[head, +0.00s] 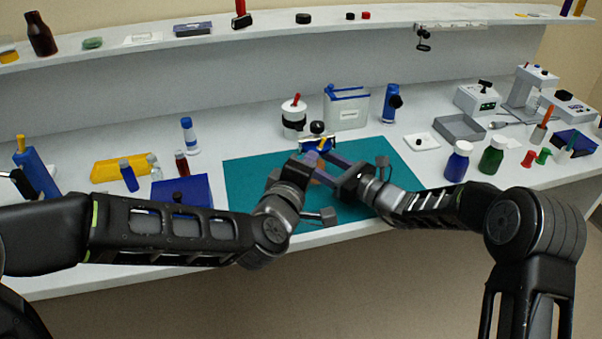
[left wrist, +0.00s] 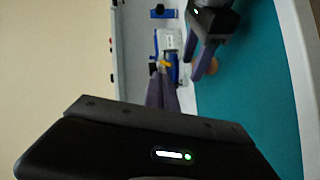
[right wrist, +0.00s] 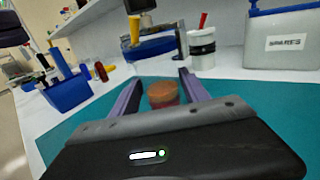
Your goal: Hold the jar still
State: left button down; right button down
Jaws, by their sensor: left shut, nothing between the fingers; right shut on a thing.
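A small jar with an orange-brown lid (right wrist: 162,94) stands on the teal mat between the purple fingers of my right gripper (right wrist: 158,84), which is shut on it. The jar looks upright. It also shows in the left wrist view (left wrist: 211,68), beside the right fingers, and is mostly hidden by the grippers in the head view. My left gripper (head: 311,157) is shut and empty, close to the right gripper (head: 320,170) above the mat. In the left wrist view the left fingers (left wrist: 160,92) are together, apart from the jar.
The teal mat (head: 245,180) lies at the bench front. Just behind the grippers is a blue holder with a yellow-handled tool (head: 323,145). A white canister (head: 293,120) and a labelled grey box (head: 345,110) stand behind. A blue box (head: 180,188) is left of the mat.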

pick_arm(q)
jog(key=v, duration=0.5)
jog(key=shift+s+r, duration=0.15)
jog(key=shift+s, duration=0.15)
pick_arm(e)
jog(key=shift+c, duration=2.3)
grip_release()
jog(key=v, duration=1.2)
